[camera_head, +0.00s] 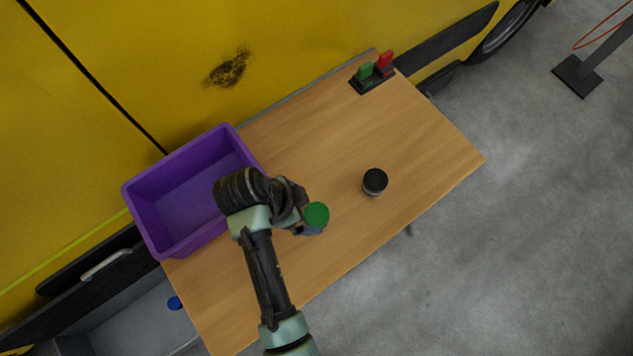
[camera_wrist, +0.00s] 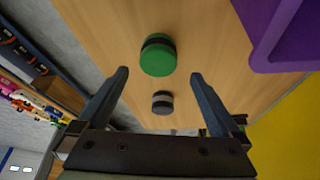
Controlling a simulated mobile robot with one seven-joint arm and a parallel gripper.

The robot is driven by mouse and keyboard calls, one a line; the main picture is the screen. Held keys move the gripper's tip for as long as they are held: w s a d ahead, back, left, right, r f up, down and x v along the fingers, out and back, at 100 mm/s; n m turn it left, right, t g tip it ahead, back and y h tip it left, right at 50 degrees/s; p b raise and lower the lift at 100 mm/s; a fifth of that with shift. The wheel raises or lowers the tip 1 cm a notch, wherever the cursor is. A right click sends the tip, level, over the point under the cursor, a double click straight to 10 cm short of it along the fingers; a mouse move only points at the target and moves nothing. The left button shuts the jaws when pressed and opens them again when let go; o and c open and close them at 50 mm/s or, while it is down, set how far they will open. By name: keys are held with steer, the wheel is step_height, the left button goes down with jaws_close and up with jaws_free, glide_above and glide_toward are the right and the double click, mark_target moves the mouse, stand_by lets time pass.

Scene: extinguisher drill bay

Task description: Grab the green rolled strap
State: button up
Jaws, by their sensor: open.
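The green rolled strap (camera_head: 316,214) is a short round roll on the wooden table, just right of my gripper in the head view. In the wrist view the green rolled strap (camera_wrist: 158,57) shows a dark band around its side. My gripper (camera_wrist: 159,76) is open, with its two fingers spread left and right and the strap lined up with the gap, near the fingertips. Nothing is held. In the head view my wrist hides the fingers in part, and I cannot tell the exact distance to the strap.
A black and grey roll (camera_head: 375,182) stands to the right; the wrist view shows it too (camera_wrist: 162,103). A purple bin (camera_head: 140,212) is at the table's left. A black holder (camera_head: 372,83) with green and red pieces sits at the back. Table (camera_head: 430,150) is clear on the right.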

mark_target(316, 214)
steer(key=shift+p+x, duration=0.55)
steer(key=shift+x, duration=2.55)
steer(key=shift+s, duration=0.15)
steer(key=c, duration=1.6)
